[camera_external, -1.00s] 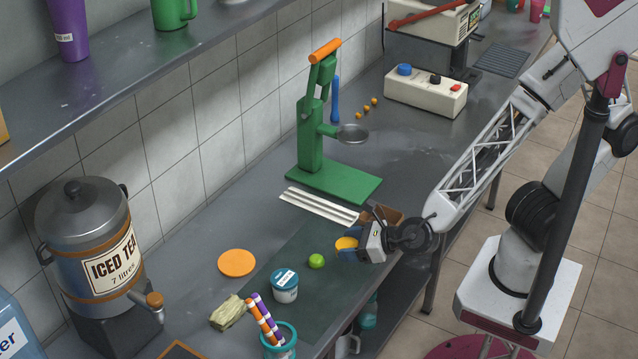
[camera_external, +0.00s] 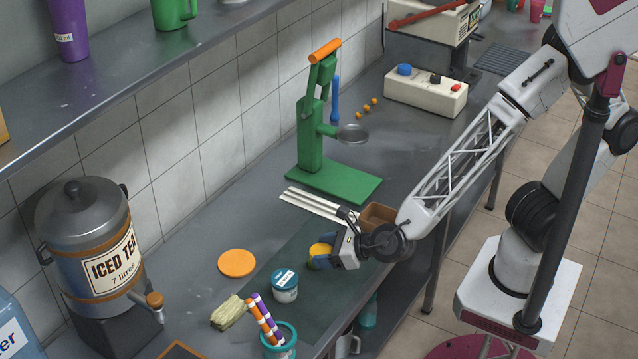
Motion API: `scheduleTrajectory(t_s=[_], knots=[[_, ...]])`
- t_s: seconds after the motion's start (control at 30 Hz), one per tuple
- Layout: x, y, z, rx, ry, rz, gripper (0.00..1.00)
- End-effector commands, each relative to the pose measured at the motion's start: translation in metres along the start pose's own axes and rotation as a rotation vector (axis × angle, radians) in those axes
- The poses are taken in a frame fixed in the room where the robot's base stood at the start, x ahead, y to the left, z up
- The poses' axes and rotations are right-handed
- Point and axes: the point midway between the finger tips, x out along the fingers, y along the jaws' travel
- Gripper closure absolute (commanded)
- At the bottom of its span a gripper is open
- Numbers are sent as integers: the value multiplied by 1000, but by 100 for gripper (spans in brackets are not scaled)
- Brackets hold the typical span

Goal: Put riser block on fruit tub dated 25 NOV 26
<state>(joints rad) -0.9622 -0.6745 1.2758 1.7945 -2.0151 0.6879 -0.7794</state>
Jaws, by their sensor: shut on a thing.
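My gripper (camera_external: 322,257), with blue fingers, is low over the dark green mat near the counter's front.
A teal cup (camera_external: 279,347) with striped straws and a pale bundle (camera_external: 228,314) stand in front-left. An orange disc (camera_external: 236,263) lies left. White strips (camera_external: 312,204), a green press (camera_external: 330,183) and a brown box (camera_external: 379,216) are behind.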

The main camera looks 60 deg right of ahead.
Motion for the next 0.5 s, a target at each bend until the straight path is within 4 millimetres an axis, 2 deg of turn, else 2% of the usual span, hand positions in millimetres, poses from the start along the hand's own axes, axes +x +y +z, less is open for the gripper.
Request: scheduleTrajectory(t_s=[0.1, 0.5], knots=[[18, 9, 5, 0, 1, -1, 61], [68, 35, 22, 0, 0, -1, 61]])
